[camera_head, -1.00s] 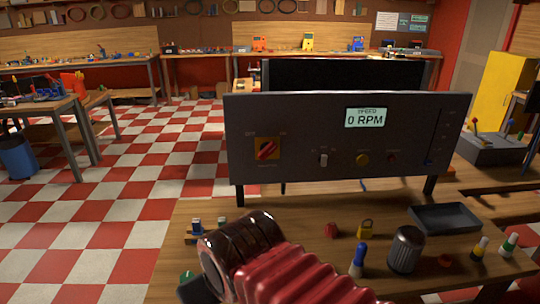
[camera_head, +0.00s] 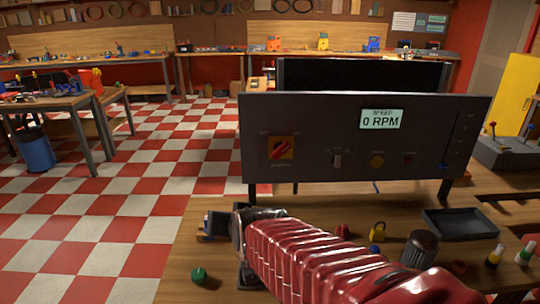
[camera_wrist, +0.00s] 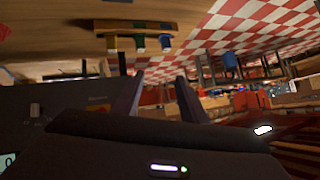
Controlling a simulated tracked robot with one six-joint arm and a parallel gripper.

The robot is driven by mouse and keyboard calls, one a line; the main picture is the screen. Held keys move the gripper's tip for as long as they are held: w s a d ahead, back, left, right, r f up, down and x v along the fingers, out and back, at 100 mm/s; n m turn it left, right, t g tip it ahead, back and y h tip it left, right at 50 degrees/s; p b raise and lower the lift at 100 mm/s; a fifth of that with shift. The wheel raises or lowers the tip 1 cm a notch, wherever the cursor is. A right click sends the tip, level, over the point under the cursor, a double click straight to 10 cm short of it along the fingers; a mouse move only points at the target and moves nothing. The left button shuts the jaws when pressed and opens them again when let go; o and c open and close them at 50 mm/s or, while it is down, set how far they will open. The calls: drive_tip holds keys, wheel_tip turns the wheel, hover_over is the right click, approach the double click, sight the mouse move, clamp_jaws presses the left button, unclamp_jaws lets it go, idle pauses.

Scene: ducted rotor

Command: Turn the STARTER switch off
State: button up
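The dark control panel (camera_head: 310,175) stands upright on the bench, its display reading 0 RPM. The labels are too small to tell which is STARTER. In the wrist view, the toggle (camera_wrist: 35,110) and the yellow plate (camera_wrist: 97,105) show at left, with the view turned sideways. My gripper (camera_wrist: 157,90) is open and empty, its fingers apart beside the panel's edge. The head view mostly hides it.
A small rack (camera_head: 215,226) and a green-topped item (camera_head: 198,275) are at left. Checkered floor lies open left of the bench.

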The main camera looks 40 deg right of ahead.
drive_tip(key=w+d+r+m+t+h, duration=0.1)
drive_tip(key=d+m+h, duration=0.3)
drive_tip(key=d, duration=0.6)
drive_tip(key=w+d+m+t+h, duration=0.3)
drive_tip(key=d+m+h, duration=0.1)
drive_tip(key=d, duration=0.6)
drive_tip(key=shift+w+r+m, duration=0.15)
drive_tip(key=shift+r+m, duration=0.25)
drive_tip(key=shift+m, duration=0.4)
drive_tip(key=shift+d, duration=0.1)
